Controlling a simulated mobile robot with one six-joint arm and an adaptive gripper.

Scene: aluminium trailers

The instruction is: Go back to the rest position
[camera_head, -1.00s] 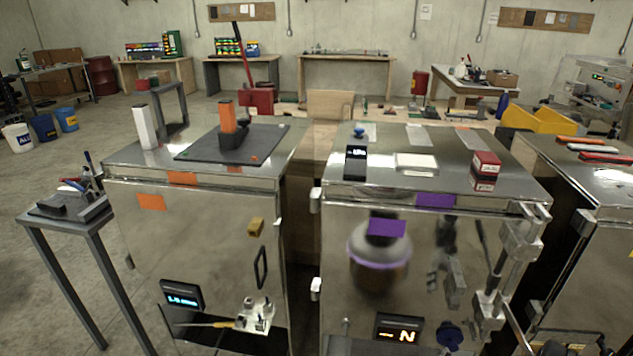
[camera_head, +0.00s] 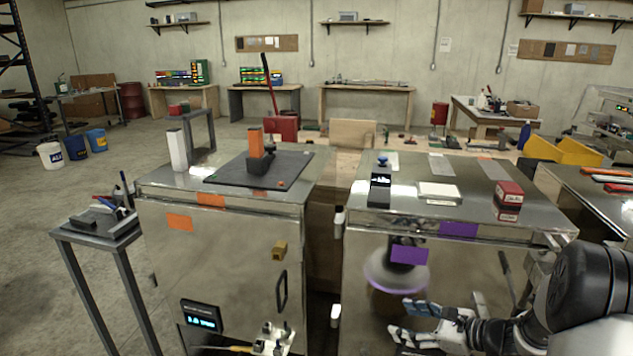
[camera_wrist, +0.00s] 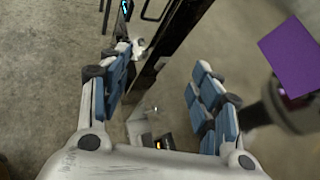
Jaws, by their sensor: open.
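My gripper (camera_head: 411,322) is at the lower right of the head view, in front of the right metal cabinet (camera_head: 476,268). Its fingers with blue pads stand apart and point left. In the wrist view my gripper (camera_wrist: 160,95) shows both padded fingers spread wide, with nothing between them. The cabinet with the purple label (camera_head: 458,229) has a reflective front that mirrors part of my body. My arm hides the cabinet's lower right part.
The left cabinet (camera_head: 225,255) with orange labels stands beside it, with a small display (camera_head: 201,315) low on its front. A small grey side table (camera_head: 95,232) is at the left. Open floor (camera_head: 50,270) lies further left. Workbenches line the back wall.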

